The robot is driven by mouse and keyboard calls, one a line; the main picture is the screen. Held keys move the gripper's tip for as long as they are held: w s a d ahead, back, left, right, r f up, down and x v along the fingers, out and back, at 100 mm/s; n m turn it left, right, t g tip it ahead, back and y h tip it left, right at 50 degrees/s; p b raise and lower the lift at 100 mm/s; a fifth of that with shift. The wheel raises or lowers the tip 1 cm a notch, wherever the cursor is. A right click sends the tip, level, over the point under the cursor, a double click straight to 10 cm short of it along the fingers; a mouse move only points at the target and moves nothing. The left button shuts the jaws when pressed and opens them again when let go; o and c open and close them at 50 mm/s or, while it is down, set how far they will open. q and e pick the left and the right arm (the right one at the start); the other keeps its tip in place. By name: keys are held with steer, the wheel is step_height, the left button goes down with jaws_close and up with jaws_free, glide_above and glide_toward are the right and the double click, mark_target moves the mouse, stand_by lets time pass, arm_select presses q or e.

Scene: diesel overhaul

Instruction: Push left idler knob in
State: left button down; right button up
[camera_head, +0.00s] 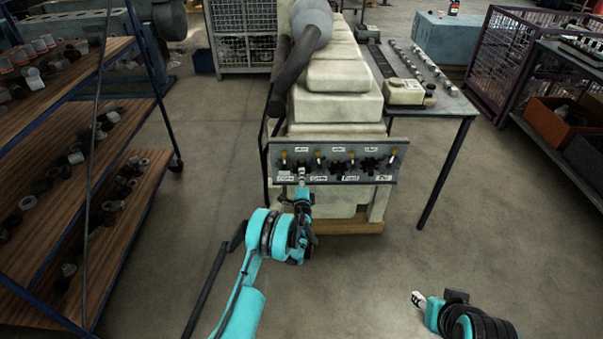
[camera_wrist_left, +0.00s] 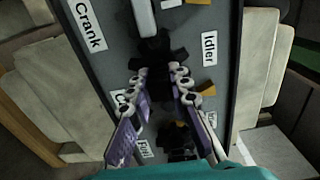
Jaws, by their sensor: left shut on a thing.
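The grey control panel (camera_head: 386,180) on the front of the pale engine carries black knobs, brass pieces and white labels. My left gripper (camera_head: 301,176) is at the panel's left part. In the left wrist view my left gripper (camera_wrist_left: 161,82) has its two fingers shut on a black knob (camera_wrist_left: 154,52) between the Idler label (camera_wrist_left: 209,48) and the Crank label (camera_wrist_left: 84,24). The fingers cover part of the knob, and how far in it sits cannot be told. My right gripper (camera_head: 418,299) is low at the right, away from the panel; its opening is unclear.
Other black knobs (camera_head: 369,165) sit to the right on the panel. A shelf rack (camera_head: 75,100) with small parts stands at the left. The floor before the panel is clear.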

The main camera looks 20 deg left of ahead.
arm_select(q)
steer(key=shift+x, duration=1.05)
steer(key=c, duration=0.8)
jaws_free()
steer(key=v, duration=0.7)
